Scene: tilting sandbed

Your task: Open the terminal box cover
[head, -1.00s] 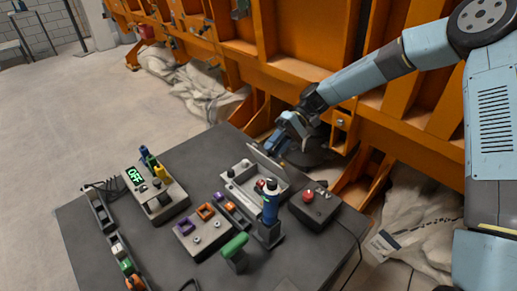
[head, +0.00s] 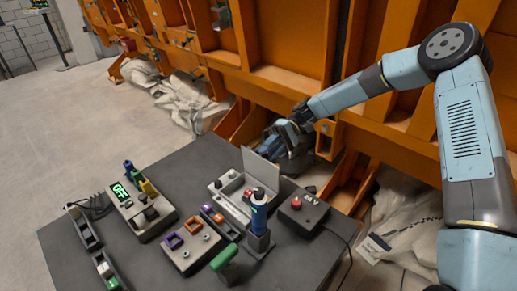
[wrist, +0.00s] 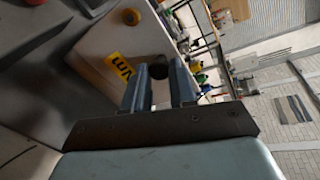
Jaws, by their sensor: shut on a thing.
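The terminal box (head: 228,200) is a pale grey box on the dark table, with its inside exposed. Its flat grey cover (head: 260,170) stands raised along the box's back edge. My gripper (head: 277,148) is at the far side of the cover, near its upper edge. In the wrist view my gripper (wrist: 160,70) is shut on a dark round knob (wrist: 158,72) beside a pale panel with a yellow label (wrist: 121,68), which looks like the cover. The exact contact is hidden in the head view.
A blue-topped upright tool (head: 258,212) stands right in front of the box. A red-button box (head: 298,205) sits to its right. A purple-and-orange switch box (head: 187,246) and an "OFF" display unit (head: 140,212) are to the left. Orange framework (head: 290,85) rises close behind my gripper.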

